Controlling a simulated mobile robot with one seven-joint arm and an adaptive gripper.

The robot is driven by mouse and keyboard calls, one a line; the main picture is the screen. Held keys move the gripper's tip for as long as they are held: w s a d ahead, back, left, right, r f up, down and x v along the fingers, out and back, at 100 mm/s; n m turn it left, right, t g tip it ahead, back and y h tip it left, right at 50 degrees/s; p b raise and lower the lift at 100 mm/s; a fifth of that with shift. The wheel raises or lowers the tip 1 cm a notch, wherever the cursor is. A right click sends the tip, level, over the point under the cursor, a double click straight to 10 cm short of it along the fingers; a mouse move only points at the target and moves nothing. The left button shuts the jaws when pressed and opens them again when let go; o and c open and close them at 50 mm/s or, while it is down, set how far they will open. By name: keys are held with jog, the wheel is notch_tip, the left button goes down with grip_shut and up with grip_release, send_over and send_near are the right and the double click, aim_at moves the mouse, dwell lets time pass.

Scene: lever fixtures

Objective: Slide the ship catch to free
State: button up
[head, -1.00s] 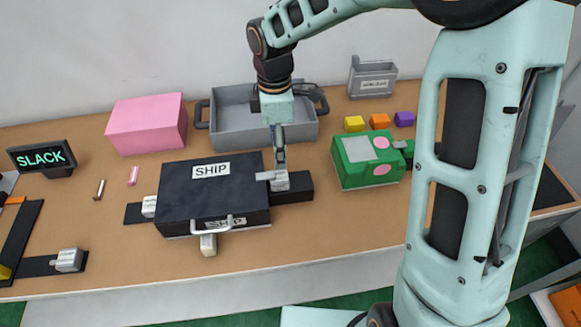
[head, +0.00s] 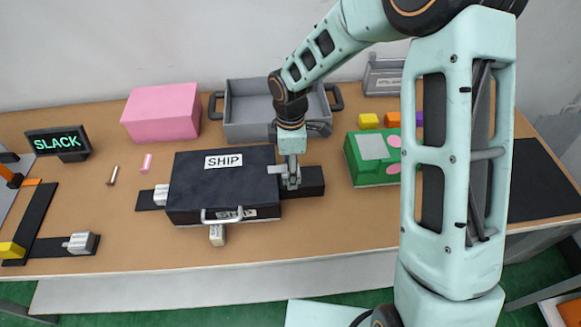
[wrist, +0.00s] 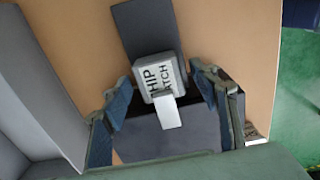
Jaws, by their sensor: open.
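The ship catch (wrist: 158,75) is a light grey block with dark lettering. It sits on a dark track (head: 312,181) at the right side of the black SHIP case (head: 222,178). In the wrist view a pale tongue (wrist: 168,112) reaches from the block over the case's edge. My gripper (head: 290,180) points down over the catch. In the wrist view my gripper's open fingers (wrist: 165,84) stand on either side of the catch, with gaps visible. In the head view the gripper partly hides the catch.
Another grey block (head: 161,194) is at the case's left side, and one (head: 217,235) is in front. A green box (head: 372,157) stands to the right. A grey tray (head: 262,105) and a pink box (head: 162,112) stand behind. A SLACK sign (head: 57,142) is at left.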

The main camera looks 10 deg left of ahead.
grip_shut()
jog(key=shift+w+d+p, duration=0.15)
jog(key=shift+w+d, duration=0.1)
jog(key=shift+d, duration=0.65)
jog(key=shift+w+d+p, duration=0.2)
jog(key=shift+d, duration=0.65)
jog(key=shift+w+d+p, duration=0.15)
jog(key=shift+w+d, duration=0.1)
jog(key=shift+d, duration=0.65)
grip_release()
jog(key=shift+r, duration=0.15)
notch_tip(320, 180, up, 12)
